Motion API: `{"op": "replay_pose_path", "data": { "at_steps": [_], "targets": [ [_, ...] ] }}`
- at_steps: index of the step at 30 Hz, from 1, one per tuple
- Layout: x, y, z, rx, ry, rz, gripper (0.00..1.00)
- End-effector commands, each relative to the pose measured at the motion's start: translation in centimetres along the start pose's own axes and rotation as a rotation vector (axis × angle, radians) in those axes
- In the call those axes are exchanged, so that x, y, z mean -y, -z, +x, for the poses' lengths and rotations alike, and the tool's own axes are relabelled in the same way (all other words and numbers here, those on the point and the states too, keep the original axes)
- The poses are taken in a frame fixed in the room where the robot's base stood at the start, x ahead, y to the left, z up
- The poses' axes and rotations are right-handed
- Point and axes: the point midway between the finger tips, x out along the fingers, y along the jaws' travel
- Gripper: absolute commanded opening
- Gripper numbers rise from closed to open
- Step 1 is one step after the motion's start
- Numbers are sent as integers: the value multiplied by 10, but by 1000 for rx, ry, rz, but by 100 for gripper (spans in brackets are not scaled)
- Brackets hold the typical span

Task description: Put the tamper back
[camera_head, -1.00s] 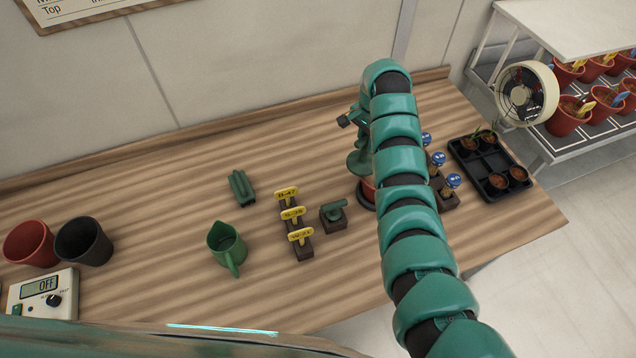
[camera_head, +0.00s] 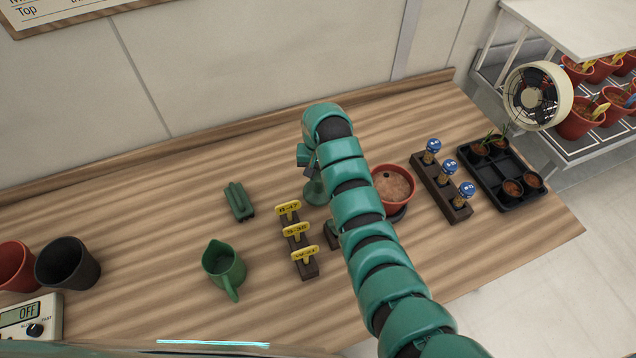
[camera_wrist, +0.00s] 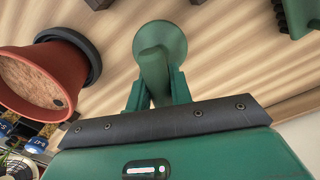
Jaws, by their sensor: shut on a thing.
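My gripper (camera_head: 311,170) is shut on the tamper (camera_head: 316,191), a green tool with a round flat foot. In the wrist view, the tamper (camera_wrist: 160,42) has its handle between the fingers (camera_wrist: 157,92) and its round foot pointing away from me over the bench. I cannot tell how high it is above the wood. A small dark block (camera_head: 333,240) with a green piece on it is mostly hidden behind my arm. The red pot (camera_head: 393,186) of soil stands right of my gripper, on a dark saucer (camera_wrist: 84,50).
A rack of yellow tags (camera_head: 297,235), a green jug (camera_head: 224,265) and a green ridged object (camera_head: 239,201) stand to the left. A blue-topped rack (camera_head: 445,182), black tray (camera_head: 500,170) and fan (camera_head: 538,96) are to the right.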

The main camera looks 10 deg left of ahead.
Motion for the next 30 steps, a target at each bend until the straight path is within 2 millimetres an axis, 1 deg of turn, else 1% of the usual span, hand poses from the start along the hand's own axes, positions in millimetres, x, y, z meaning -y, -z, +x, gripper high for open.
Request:
{"op": "replay_pose_path", "data": {
  "at_steps": [1, 5, 12, 15, 26, 27, 29, 30],
  "targets": [
    [0, 0, -1, -1, 0, 0, 0],
    [0, -1, 7, 3, -1, 0, 0],
    [0, -1, 31, 3, -1, 0, 0],
    [0, 0, 37, 1, -1, 0, 0],
    [0, 0, 42, -1, 1, 1, 0],
    [0, 0, 43, -1, 1, 1, 23],
    [0, 0, 42, -1, 1, 1, 35],
    [0, 0, 42, -1, 1, 1, 43]
  ]
}}
